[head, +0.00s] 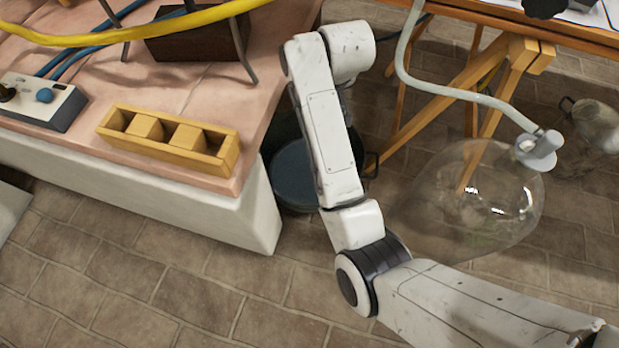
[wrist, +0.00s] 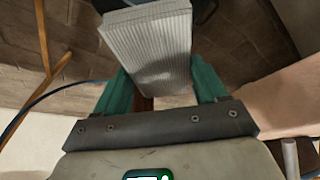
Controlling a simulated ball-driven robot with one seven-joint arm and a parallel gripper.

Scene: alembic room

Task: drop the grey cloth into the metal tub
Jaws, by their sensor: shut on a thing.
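The grey cloth (wrist: 155,45) is a folded, ribbed, pale grey block in the wrist view. My gripper (wrist: 162,76) has its teal fingers shut on the cloth, one on each side. The metal tub (head: 291,178) is a dark, round vessel on the floor in the head view, beside the pink-topped bench. My arm hides much of the tub. A dark shape past the cloth at the top of the wrist view may be the tub; I cannot tell. My gripper and the cloth do not show in the head view.
The bench (head: 225,177) stands left of the tub, with a yellow wooden rack (head: 170,139) and a control box (head: 42,101) on it. A large glass flask (head: 480,205) is right of the tub, near wooden trestle legs (head: 430,110). The front floor is clear.

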